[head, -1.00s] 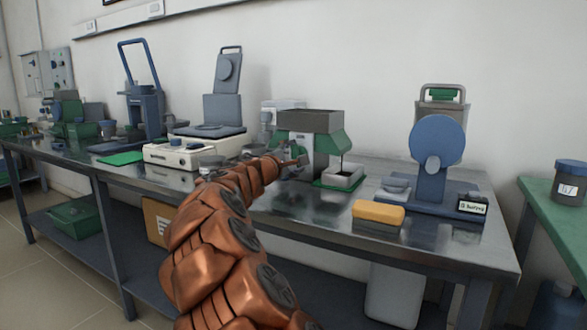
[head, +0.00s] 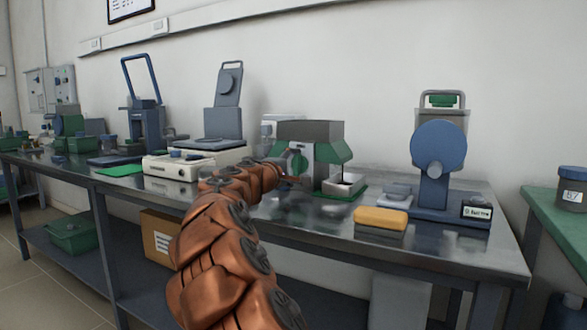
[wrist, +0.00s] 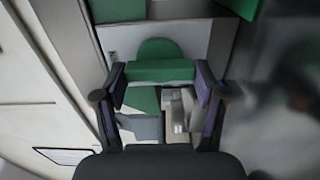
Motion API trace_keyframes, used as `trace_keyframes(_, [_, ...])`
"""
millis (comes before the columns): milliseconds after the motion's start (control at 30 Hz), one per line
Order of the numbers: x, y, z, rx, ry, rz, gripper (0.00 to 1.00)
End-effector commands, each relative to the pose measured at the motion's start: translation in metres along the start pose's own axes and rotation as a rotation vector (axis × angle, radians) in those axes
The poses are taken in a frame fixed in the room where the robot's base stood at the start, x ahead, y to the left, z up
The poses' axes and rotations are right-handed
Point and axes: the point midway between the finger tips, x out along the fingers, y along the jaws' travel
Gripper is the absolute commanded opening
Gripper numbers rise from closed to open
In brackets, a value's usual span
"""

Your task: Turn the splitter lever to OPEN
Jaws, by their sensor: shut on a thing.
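The splitter (head: 322,131) is a grey hopper box with green sloping side chutes, standing mid-bench in the head view. My gripper (wrist: 160,92) is shut on this bar. In the head view my gripper (head: 286,176) is at the splitter's lower left side, and its fingers are small and partly hidden. No OPEN marking is readable.
A grey tray (head: 344,187) on a green mat stands right of the splitter. A yellow sponge (head: 381,218) lies near the bench's front edge. A blue disc-shaped machine (head: 438,150) stands at right, and a white hotplate-like device (head: 175,166) at left.

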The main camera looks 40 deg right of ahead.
Motion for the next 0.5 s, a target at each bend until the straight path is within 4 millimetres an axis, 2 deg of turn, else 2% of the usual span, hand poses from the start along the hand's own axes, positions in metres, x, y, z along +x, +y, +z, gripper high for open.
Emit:
trace_keyframes(167, [0.0001, -0.0003, 0.0, 0.002, 0.0, -0.001, 0.36])
trace_keyframes(200, [0.0001, -0.0003, 0.0, 0.002, 0.0, -0.001, 0.75])
trace_keyframes(400, [0.0001, -0.0003, 0.0001, 0.0, 0.0, 0.0, 0.96])
trace_keyframes(500, [0.0001, -0.0002, 0.0001, 0.0, 0.0, 0.0, 0.96])
